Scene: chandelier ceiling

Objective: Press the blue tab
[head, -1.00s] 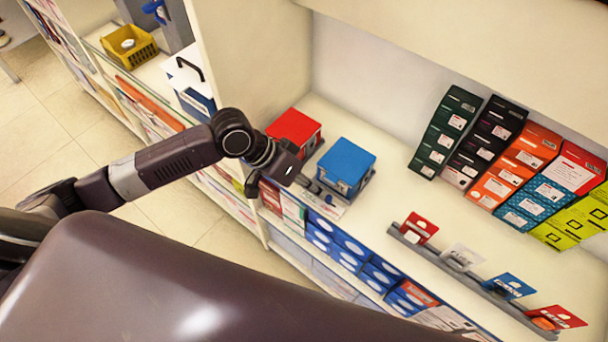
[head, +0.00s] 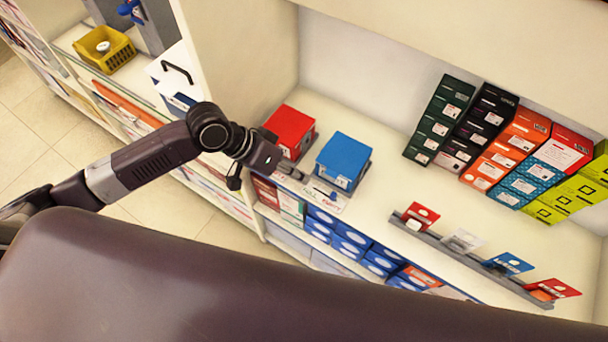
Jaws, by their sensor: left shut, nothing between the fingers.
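A blue box (head: 343,158) stands on the cream shelf, with a grey base. A small blue tab (head: 333,195) seems to show at its front, low down on a white label strip; it is too small to tell in detail. A red box (head: 288,126) stands to its left. My left gripper (head: 297,172) is shut and empty, in front of the gap between the two boxes, left of the blue box's front. I cannot tell whether it touches anything. My right gripper is not in view.
A grey rail (head: 470,262) with several cards runs along the front edge at right. The shelf between is bare. A yellow basket (head: 104,50) stands at the far left.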

